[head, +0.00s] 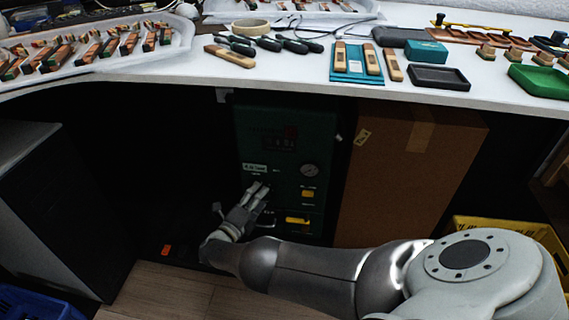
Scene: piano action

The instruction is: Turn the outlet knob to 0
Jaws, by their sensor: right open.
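A dark green machine (310,150) stands under the table, with its control panel facing me. The panel has a dark display (281,144), a round gauge (310,171) and a pale label (254,168). I cannot clearly make out the outlet knob; my right gripper covers part of the panel below the label. My right gripper (259,188) is open, its fingertips at the panel just below the label. I cannot tell whether they touch anything. My left gripper is out of view.
A yellow switch (308,194) and a yellow handle (297,220) sit right of my gripper. A tall cardboard box (400,180) stands close to the machine's right. The white table (290,75) overhangs above. A dark space lies to the left.

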